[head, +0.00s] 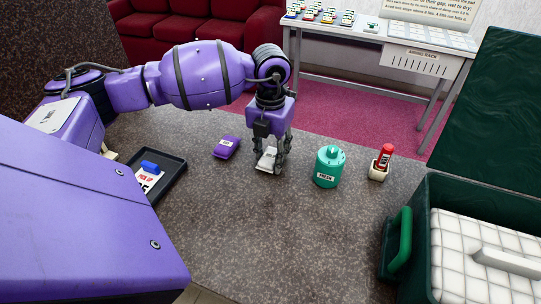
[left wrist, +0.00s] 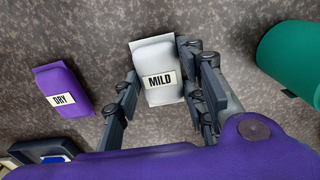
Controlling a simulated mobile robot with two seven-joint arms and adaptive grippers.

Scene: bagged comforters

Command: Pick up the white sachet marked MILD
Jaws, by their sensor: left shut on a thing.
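The white sachet marked MILD (left wrist: 156,62) lies between the fingers of my left gripper (left wrist: 162,85). In the head view the sachet (head: 266,159) is at the speckled counter's surface, partly hidden by the fingers. My left gripper (head: 271,158) points down and is shut on the sachet, with a finger on each side. I cannot tell whether the sachet is clear of the counter. My right gripper is not in view.
A purple sachet marked DRY (head: 226,147) lies just left of the gripper. A teal canister (head: 329,167) and a red item in a pale holder (head: 381,165) stand to the right. A dark tray (head: 170,180) is left; a green case (head: 470,190) is at right.

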